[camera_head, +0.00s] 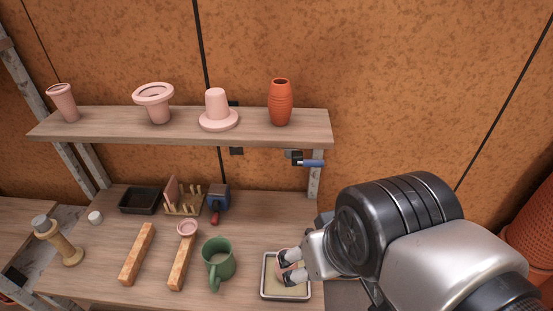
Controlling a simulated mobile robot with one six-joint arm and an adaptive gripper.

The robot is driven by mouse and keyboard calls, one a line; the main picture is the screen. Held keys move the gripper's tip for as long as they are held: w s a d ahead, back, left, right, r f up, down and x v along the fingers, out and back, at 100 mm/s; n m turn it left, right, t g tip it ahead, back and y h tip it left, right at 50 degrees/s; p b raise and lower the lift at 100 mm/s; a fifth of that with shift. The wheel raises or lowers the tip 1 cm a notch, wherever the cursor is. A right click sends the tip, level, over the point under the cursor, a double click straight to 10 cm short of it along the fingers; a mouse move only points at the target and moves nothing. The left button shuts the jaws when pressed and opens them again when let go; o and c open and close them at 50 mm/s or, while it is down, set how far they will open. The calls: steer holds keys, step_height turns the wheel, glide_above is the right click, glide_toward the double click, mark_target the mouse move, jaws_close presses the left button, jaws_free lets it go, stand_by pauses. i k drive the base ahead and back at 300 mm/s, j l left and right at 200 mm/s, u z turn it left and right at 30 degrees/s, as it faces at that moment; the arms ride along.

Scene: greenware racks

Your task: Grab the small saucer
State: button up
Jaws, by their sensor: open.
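A small pink round dish (187,227), which looks like a small saucer, rests on the far end of a wooden block (180,262) on the lower shelf. My gripper (287,267) is open, over a shallow, light-rimmed tray (265,290) at the right end of the lower shelf. Something pink (289,269) shows at the fingers, over the tray's sandy-coloured inside. The fingers hide much of it, so I cannot tell whether it is a saucer or whether they touch it. The dish on the block is well to the left of my gripper.
A green mug (217,262) stands between block and tray. An upper shelf (190,133) holds several clay pieces.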

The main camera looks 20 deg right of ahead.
mark_target(188, 227)
steer(key=i+j, duration=0.15)
steer(key=j, duration=0.2)
steer(key=i+j+u, duration=0.1)
steer(key=j, duration=0.3)
steer(key=i+j, duration=0.2)
steer(key=j, duration=0.15)
